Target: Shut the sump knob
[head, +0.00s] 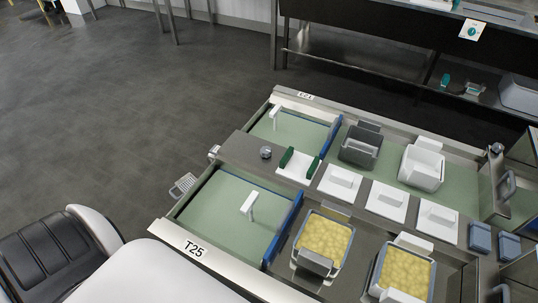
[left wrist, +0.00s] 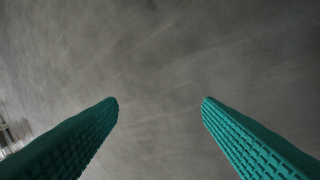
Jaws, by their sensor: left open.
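A small grey round knob (head: 214,151) sticks out at the left end of the pressing table. A dark round knob (head: 265,152) stands on the grey ledge between the two green basins. No label shows which of them is the sump knob. My left gripper (left wrist: 160,103) shows in the left wrist view with two teal ribbed fingers wide apart and nothing between them. Neither gripper shows in the head view.
The near basin (head: 215,210) and far basin (head: 294,130) each hold a white T-shaped piece. Moulds of yellow curd (head: 325,238) stand at the right. A small grate (head: 184,186) juts from the table's left end. A black padded seat (head: 45,255) is at lower left.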

